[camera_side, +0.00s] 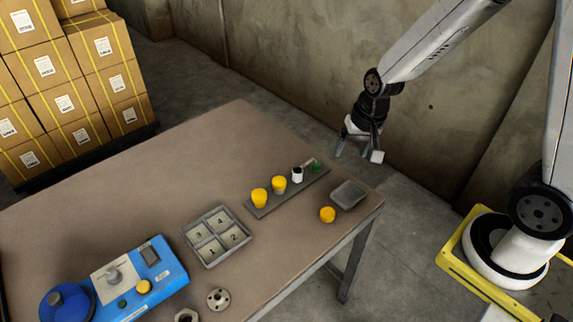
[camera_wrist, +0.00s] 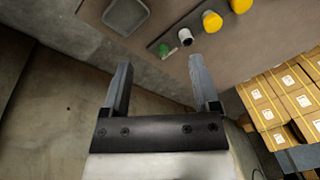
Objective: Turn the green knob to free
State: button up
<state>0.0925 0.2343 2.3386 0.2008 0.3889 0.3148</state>
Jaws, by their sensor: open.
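A small green knob (camera_side: 313,165) sits at the far right end of a dark grey strip (camera_side: 262,210) on the table. It shows in the wrist view as a green piece (camera_wrist: 164,50) beyond my fingers. My gripper (camera_side: 358,156) is open and empty, in the air off the table's far right edge, to the right of the knob and apart from it. Its two fingers show spread in the wrist view (camera_wrist: 160,63). A small dark green button (camera_side: 122,304) is also on the blue machine (camera_side: 165,276). No marking for free is readable.
A white cylinder (camera_side: 297,175) and two yellow pieces (camera_side: 260,198) stand on the strip. A third yellow piece (camera_side: 327,214) and a grey dish (camera_side: 348,194) are near the right edge. A numbered tray (camera_side: 217,237) is left of them. A concrete wall (camera_side: 440,120) stands behind my gripper.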

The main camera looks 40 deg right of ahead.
jog(key=w+d+f+m+y, duration=0.1)
jog(key=w+d+f+m, duration=0.35)
jog(key=w+m, duration=0.4)
jog(key=m+t+y, duration=0.1)
jog(key=m, duration=1.1)
send_near(317, 163)
jog(key=f, duration=0.1)
jog(key=shift+w+f, duration=0.15)
jog(key=shift+f, duration=0.05)
jog(key=shift+f, duration=0.1)
jog(key=shift+x, duration=3.75)
jog(key=shift+a, duration=0.15)
grip_shut()
